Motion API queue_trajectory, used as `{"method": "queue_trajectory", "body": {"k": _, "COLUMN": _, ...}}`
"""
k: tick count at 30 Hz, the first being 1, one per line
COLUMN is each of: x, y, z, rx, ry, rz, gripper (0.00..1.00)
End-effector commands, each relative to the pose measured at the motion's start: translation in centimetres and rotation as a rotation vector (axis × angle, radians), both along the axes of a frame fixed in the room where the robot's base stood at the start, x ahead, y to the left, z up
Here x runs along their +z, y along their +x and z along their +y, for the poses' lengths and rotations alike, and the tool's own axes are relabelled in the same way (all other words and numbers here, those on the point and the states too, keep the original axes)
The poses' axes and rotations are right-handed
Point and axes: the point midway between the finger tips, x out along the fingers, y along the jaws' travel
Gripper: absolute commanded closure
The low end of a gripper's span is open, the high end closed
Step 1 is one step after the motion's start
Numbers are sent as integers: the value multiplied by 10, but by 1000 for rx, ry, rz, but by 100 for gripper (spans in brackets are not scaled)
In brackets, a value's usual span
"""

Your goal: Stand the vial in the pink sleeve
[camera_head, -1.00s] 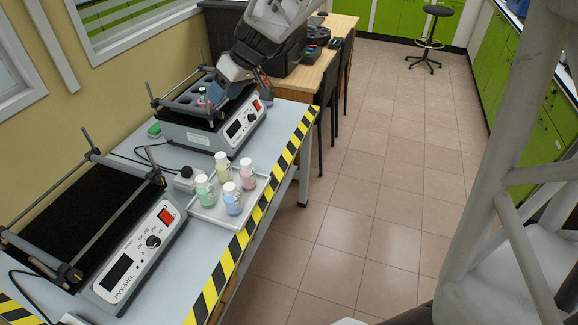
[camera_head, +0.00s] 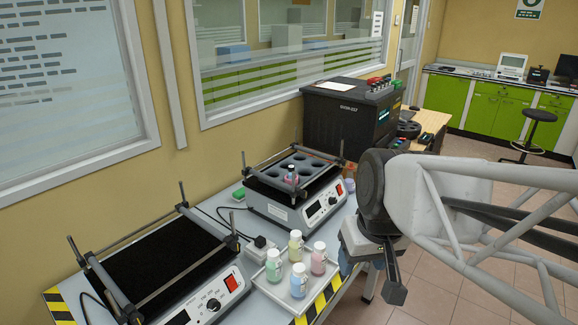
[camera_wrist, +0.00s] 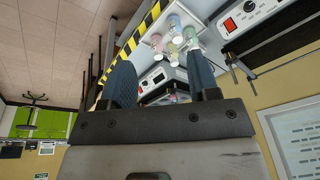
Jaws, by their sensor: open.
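A small vial with a dark bluish top (camera_head: 291,171) stands upright in the grey rack (camera_head: 318,158) on the far shaker. Pink shows around its lower part (camera_head: 291,180). This looks like a pink sleeve, but it is too small to be sure. My gripper (camera_head: 394,290) hangs at the right of the table, well away from the rack. In the wrist view my gripper (camera_wrist: 163,78) has its two blue fingers wide apart, with nothing between them. The rack is mostly hidden there by the gripper body.
A white tray (camera_head: 262,284) holds several white-capped bottles in green, yellow, blue and pink. A second shaker (camera_head: 160,262) with a bare black top stands nearer left. Upright rods and bars frame both shakers. A black machine (camera_head: 345,112) stands behind. Open floor lies right.

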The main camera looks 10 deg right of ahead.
Motion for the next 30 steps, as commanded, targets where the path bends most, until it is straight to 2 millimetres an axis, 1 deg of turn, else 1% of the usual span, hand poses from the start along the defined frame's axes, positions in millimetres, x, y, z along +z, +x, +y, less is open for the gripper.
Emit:
{"method": "queue_trajectory", "body": {"k": 1, "x": -2, "y": -10, "z": -2, "rx": -21, "ry": -15, "rz": -6, "gripper": 45}}
{"method": "queue_trajectory", "body": {"k": 3, "x": -4, "y": -21, "z": -5, "rx": -49, "ry": -32, "rz": -10, "gripper": 45}}
{"method": "queue_trajectory", "body": {"k": 6, "x": -7, "y": -31, "z": -8, "rx": -78, "ry": -49, "rz": -17, "gripper": 45}}
{"method": "queue_trajectory", "body": {"k": 9, "x": -9, "y": -36, "z": -10, "rx": -95, "ry": -58, "rz": -18, "gripper": 45}}
{"method": "queue_trajectory", "body": {"k": 30, "x": -9, "y": -37, "z": -10, "rx": -98, "ry": -59, "rz": -19, "gripper": 45}}
